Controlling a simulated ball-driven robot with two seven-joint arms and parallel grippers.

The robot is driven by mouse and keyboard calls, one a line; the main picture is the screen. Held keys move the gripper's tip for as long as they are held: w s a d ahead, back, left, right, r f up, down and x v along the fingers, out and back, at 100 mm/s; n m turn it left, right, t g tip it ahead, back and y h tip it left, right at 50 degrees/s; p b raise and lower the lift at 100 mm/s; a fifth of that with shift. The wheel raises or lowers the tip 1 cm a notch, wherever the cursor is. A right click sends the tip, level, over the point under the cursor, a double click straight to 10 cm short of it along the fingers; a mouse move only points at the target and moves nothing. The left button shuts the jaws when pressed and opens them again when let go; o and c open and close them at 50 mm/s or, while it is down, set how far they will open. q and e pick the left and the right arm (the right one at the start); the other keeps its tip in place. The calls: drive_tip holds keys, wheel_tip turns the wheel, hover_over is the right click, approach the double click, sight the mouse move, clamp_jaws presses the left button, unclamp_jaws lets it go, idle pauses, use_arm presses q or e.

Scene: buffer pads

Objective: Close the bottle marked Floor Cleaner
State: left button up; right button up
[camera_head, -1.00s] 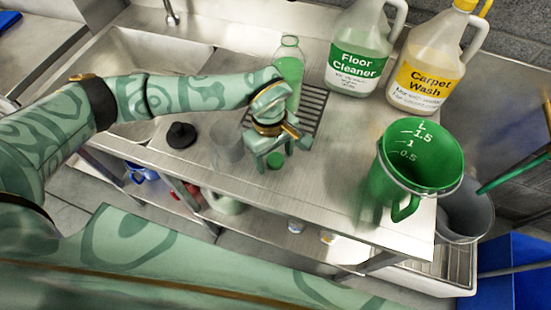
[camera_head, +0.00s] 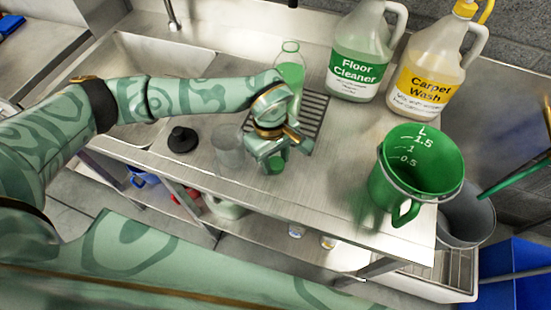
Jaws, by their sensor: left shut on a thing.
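The bottle marked Floor Cleaner (camera_head: 357,68) stands upright on the steel counter at the top middle, a clear jug with a green label and a loop handle. Its mouth is cut off by the picture's top edge, so I cannot see whether a cap is on it. My left gripper (camera_head: 276,163) is shut on a small green cap (camera_head: 275,166), with its fingers pointing down near the counter's front edge. The gripper is to the lower left of the bottle and apart from it. My right gripper is not in view.
A Carpet Wash jug (camera_head: 432,70) stands right of Floor Cleaner. A small clear bottle with green liquid (camera_head: 291,76) is behind my left wrist. A green measuring jug (camera_head: 420,160), a clear cup (camera_head: 228,148) and a black plug (camera_head: 182,139) are on the counter. A sink (camera_head: 135,60) lies left.

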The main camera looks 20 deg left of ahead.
sight(277, 163)
use_arm(q)
wheel_tip(277, 163, up, 3)
drive_tip(key=shift+r+p, duration=0.1)
drive_tip(key=shift+p, duration=0.25)
drive_tip(key=s+a+r+p, duration=0.2)
drive_tip(key=s+a+r, duration=0.4)
drive_tip(key=s+r, duration=0.3)
drive_tip(key=s, duration=0.3)
drive_tip(key=shift+s+a+r, duration=0.15)
drive_tip(key=shift+s+a, duration=0.05)
drive_tip(key=shift+s, duration=0.05)
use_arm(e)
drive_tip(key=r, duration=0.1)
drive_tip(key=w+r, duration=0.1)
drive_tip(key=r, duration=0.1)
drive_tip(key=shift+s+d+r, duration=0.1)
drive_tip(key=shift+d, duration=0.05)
